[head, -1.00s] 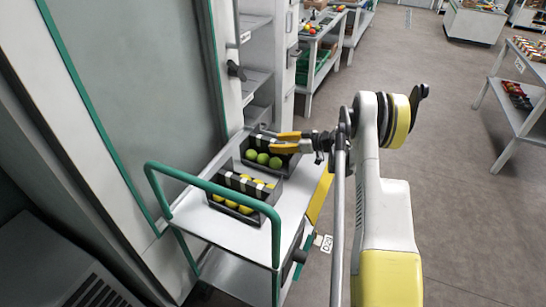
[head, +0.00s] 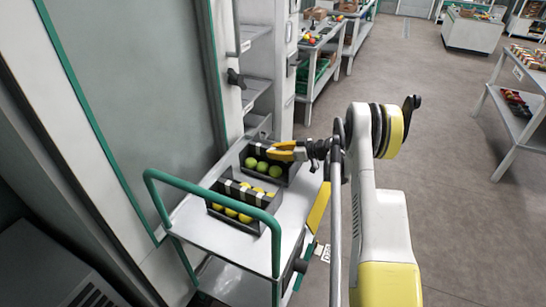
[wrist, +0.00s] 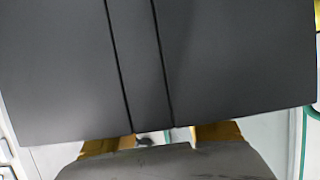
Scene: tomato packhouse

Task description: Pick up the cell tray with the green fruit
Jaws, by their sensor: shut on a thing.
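The dark cell tray (head: 284,180) with several round green fruits (head: 262,166) is at the far end of the white cart in the head view. My gripper (head: 284,151) has its yellow fingers at the tray's upper right side, shut on it. In the wrist view the tray's dark, plain surface (wrist: 60,70) fills most of the picture, with the yellow finger parts (wrist: 160,137) at its lower edge. The fingertips are hidden behind the tray there. The tray looks level; I cannot tell whether it is clear of the cart top.
A second dark tray (head: 262,227) with yellow fruits stands just nearer on the cart (head: 200,228). The cart's green handle (head: 200,184) rises at its near end. A grey wall panel and shelves (head: 256,85) stand close on the left. Open floor (head: 440,130) lies right.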

